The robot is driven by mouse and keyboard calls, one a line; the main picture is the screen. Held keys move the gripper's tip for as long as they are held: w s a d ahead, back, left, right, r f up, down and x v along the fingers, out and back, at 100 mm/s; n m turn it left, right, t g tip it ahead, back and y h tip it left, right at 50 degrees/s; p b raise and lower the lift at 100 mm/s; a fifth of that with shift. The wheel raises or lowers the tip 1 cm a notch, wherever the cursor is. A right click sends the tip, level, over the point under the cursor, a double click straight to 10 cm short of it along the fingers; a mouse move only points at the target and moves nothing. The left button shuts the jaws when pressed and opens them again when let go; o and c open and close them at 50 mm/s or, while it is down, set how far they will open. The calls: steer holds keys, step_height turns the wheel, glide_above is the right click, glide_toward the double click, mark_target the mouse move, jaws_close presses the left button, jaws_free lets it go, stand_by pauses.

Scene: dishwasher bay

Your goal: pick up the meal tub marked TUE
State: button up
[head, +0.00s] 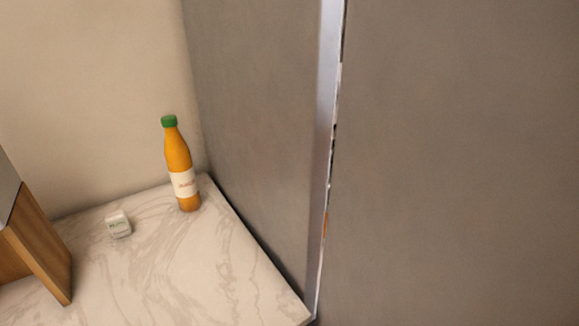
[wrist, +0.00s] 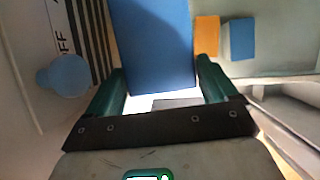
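No mark TUE can be read in either view, so I cannot tell which thing, if any, is that meal tub. My gripper (wrist: 162,68) shows in the wrist view with its two green fingers spread apart. A large plain blue block-like thing (wrist: 152,40) lies ahead of the fingers, its near end reaching between them. I cannot tell whether the fingers touch it. A smaller blue thing (wrist: 240,40) and an orange thing (wrist: 207,35) sit to its right. The gripper is not in the head view.
In the head view, an orange bottle (head: 180,165) and a small white box (head: 118,226) stand on the marble counter (head: 190,265). A wooden piece (head: 38,250) stands at left. A grey door (head: 460,160) fills the right. The wrist view shows a blue knob (wrist: 67,76).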

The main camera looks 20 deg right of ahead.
steer(key=c, duration=0.9)
steer(key=shift+c, duration=0.2)
steer(key=shift+r, duration=0.2)
